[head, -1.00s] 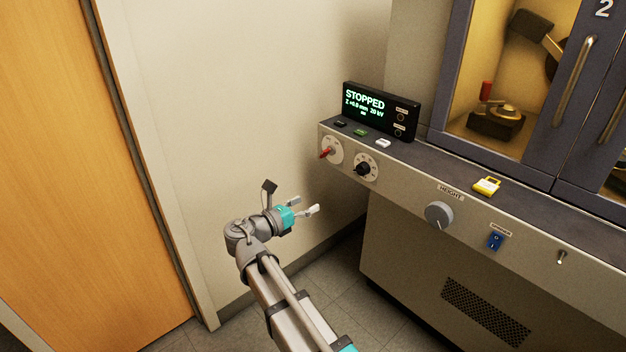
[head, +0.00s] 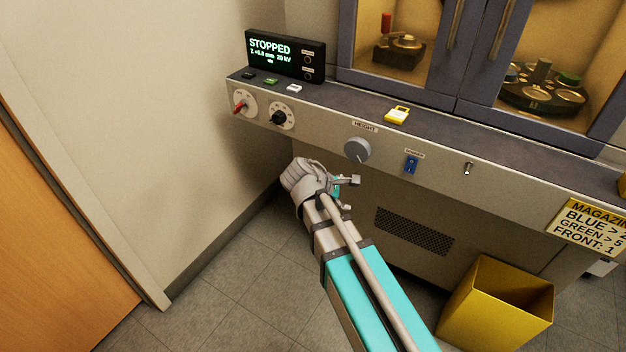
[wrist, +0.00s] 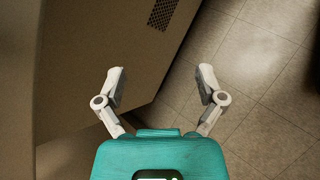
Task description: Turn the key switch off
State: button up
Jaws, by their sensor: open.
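The console front carries a round pale dial with a red handle (head: 239,107) at its left end and a dial with a black knob (head: 279,117) beside it. A small metal switch (head: 468,168) sits further right. I cannot tell for sure from this distance which of these is the key switch. My gripper (head: 349,194) is below the console front, under the grey height knob, apart from every control. In the wrist view my gripper (wrist: 162,82) has its fingers spread with nothing between them, over the cabinet side and floor.
The display (head: 284,55) reads STOPPED. Black, green and white buttons (head: 271,82) lie on the ledge, with a yellow padlock-shaped piece (head: 397,115). The grey height knob (head: 358,150) and blue rocker switch (head: 411,166) are on the front. A yellow bin (head: 497,305) stands on the floor.

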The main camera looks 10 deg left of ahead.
jog(key=s+d+f+m+g+y, duration=0.3)
jog(key=s+d+m, duration=0.1)
jog(key=d+m, duration=0.4)
jog(key=s+d+f+m+g+y, duration=0.2)
jog(key=s+d+f+m+y, duration=0.1)
jog(key=d+m, duration=0.6)
jog(key=shift+s+d+m+g+y, duration=0.3)
jog(key=shift+s+d+g+y, duration=0.1)
jog(key=shift+s+d+y, duration=0.5)
jog(key=shift+s, duration=0.1)
